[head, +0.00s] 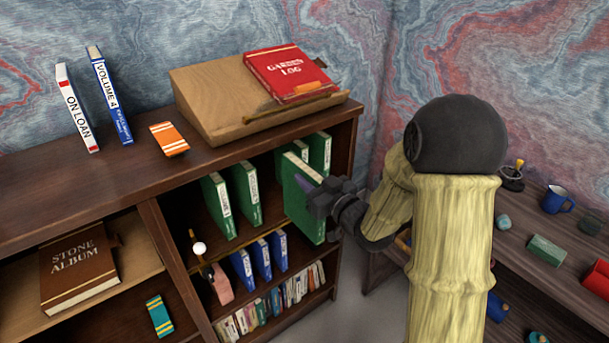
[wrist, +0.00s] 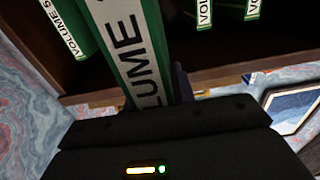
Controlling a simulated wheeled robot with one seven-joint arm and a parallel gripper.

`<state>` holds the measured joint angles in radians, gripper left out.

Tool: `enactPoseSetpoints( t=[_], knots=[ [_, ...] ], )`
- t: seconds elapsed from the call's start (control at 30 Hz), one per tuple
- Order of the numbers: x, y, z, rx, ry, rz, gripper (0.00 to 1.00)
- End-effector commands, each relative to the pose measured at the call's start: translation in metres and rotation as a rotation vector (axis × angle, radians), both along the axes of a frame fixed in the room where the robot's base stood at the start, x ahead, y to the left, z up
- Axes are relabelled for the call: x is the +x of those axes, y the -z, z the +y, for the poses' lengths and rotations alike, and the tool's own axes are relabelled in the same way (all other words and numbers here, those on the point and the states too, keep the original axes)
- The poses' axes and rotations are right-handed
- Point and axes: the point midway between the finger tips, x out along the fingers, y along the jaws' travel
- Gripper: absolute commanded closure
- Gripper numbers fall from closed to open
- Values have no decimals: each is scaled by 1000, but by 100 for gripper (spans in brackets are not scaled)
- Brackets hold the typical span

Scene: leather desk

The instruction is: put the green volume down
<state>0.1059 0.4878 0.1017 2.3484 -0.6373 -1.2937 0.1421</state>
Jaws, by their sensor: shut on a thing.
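My gripper (head: 322,196) is shut on a green volume (head: 299,203) with a white spine label, at the right of the bookcase's upper shelf. The volume is roughly upright and sticks out in front of the shelf; whether it touches the board is unclear. In the wrist view the held volume (wrist: 126,48) shows "LUME"; its number is hidden. Two green volumes (head: 217,206) (head: 247,194) stand to its left on that shelf, and two more (head: 299,149) (head: 320,152) stand behind it. The wrist view shows a neighbour marked "VOLUME 5" (wrist: 68,28) and two others at the right.
Blue volumes (head: 263,258) and a row of small books (head: 275,303) fill the lower shelves. The bookcase top (head: 215,157) holds a slanted stand with a red book (head: 288,73). A side desk (head: 530,232) with a blue mug (head: 558,199) stands right.

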Motion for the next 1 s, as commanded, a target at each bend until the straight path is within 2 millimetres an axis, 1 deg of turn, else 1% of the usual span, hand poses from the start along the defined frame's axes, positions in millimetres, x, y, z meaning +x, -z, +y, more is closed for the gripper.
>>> enactPoseSetpoints(
  t=[0.43,0.57,0.67,0.77,1.0],
  knots=[
    [1,-1,0,1,0,-3,100],
    [2,1,-1,1,1,0,100],
    [3,8,-4,2,4,1,100],
    [6,19,-9,2,7,4,100],
    [9,52,-25,4,20,4,100]
  ],
)
